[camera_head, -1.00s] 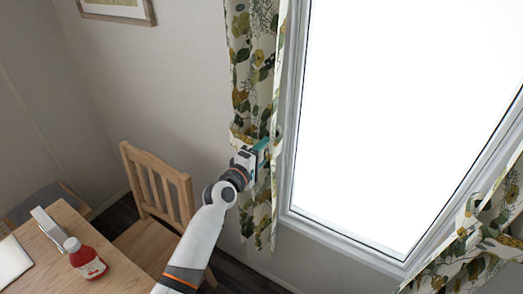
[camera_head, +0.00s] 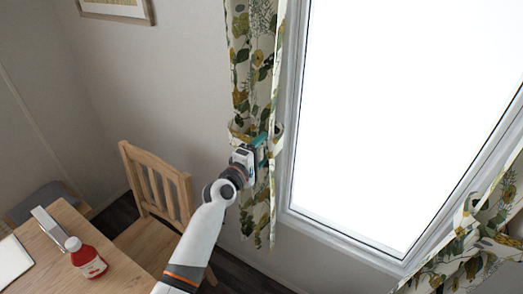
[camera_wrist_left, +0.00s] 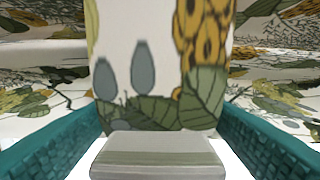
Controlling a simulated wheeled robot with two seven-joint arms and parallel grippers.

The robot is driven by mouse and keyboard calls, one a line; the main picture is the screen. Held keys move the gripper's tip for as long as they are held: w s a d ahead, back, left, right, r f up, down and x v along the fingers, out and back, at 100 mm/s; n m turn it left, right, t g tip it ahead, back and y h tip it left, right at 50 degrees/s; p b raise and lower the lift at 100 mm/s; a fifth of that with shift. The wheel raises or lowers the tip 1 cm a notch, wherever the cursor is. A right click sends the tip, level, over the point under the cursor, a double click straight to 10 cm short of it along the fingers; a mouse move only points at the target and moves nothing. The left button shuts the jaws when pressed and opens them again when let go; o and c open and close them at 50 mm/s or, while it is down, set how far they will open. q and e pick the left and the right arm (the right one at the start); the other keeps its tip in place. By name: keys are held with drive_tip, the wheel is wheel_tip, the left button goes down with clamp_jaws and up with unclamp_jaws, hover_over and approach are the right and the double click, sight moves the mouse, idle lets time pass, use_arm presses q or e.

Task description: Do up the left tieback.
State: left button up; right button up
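The left curtain (camera_head: 250,85), white with green and mustard leaves, hangs left of the window. The left tieback (camera_head: 238,134), a band in the same print, goes around it at mid height and bulges out at the right side. My left gripper (camera_head: 263,150) is at the curtain's front, just below and against the band. In the left wrist view a broad printed strip (camera_wrist_left: 160,60) stands between the two teal fingers (camera_wrist_left: 160,150), with room on both sides; the fingers are apart. I cannot tell whether the strip is the tieback's end. The band's fastening is hidden.
The bright window (camera_head: 400,110) is right of the curtain. The right curtain (camera_head: 470,255) is at the lower right.

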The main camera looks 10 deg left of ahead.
use_arm(q)
drive_tip(key=b+v, duration=0.1)
drive_tip(key=v, duration=1.1)
drive_tip(key=shift+b, duration=0.4)
drive_tip(key=s+a+f+m+g+y+b, duration=0.1)
drive_tip(key=s+f+m+g, duration=0.2)
drive_tip(key=f, duration=1)
drive_tip(key=s+f+m+g+y, duration=0.15)
drive_tip(key=s+f, duration=0.25)
drive_tip(key=f, duration=0.9)
drive_tip(key=s+a+f+m+g+y+b, duration=0.1)
drive_tip(key=s+f+m+g+y, duration=0.2)
drive_tip(key=f, duration=1)
drive_tip(key=s+a+f+m+g+b, duration=0.15)
drive_tip(key=s+f+m+g, duration=0.3)
drive_tip(key=s+f, duration=1.4)
drive_tip(key=s+a+f+m+g, duration=0.1)
drive_tip(key=s+f+m+g, duration=0.1)
drive_tip(key=s, duration=0.8)
drive_tip(key=s+a+f+m+g, duration=0.1)
drive_tip(key=s+f+m+g, duration=0.1)
drive_tip(key=s, duration=0.8)
drive_tip(key=shift+a+f+m+y+b, duration=0.3)
drive_tip(key=shift+a+m+y, duration=0.05)
drive_tip(key=shift+m, duration=0.05)
